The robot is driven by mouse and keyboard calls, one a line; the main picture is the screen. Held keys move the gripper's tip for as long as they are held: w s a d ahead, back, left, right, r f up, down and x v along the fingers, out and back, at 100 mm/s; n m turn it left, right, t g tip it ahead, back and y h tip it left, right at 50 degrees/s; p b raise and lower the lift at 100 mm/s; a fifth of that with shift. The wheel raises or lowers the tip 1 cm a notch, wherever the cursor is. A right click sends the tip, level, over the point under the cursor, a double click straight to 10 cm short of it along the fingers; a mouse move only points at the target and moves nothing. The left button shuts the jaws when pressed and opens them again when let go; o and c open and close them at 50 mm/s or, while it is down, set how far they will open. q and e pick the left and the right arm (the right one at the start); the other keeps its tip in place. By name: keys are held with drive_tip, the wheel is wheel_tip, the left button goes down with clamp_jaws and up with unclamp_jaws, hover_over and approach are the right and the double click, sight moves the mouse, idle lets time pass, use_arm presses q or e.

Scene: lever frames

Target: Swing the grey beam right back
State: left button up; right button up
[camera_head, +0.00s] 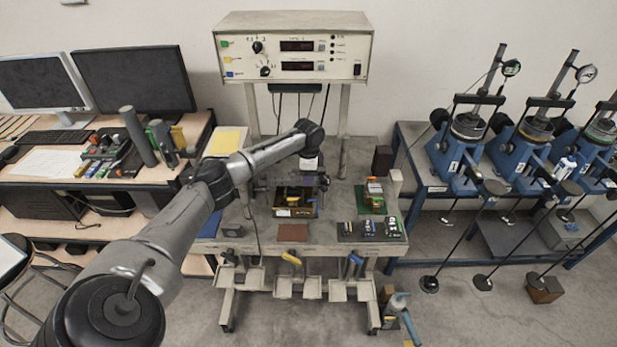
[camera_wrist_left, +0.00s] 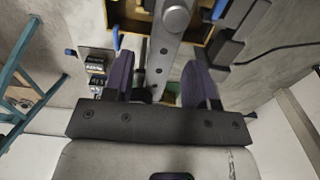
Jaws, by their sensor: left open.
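The grey beam (camera_wrist_left: 165,50) shows in the left wrist view as a long bar with a round boss near the top edge of the picture. My left gripper (camera_wrist_left: 159,78) is open, with one dark purple finger on each side of the beam. I cannot tell whether either finger touches it. In the head view my left gripper (camera_head: 309,172) is over the middle bench, at the bench-top apparatus; its fingers and the beam are too small to make out clearly there. My right gripper is not in view.
A yellow-edged tray (camera_head: 295,211) stands at the apparatus. A green mat (camera_head: 370,203) and a dark mat with small parts (camera_head: 371,231) lie to its right. A control box (camera_head: 295,47) stands above the bench. Blue lever frames (camera_head: 467,145) fill the right-hand table.

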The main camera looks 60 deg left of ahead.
use_arm(q)
drive_tip(key=shift+f, duration=0.65)
clamp_jaws()
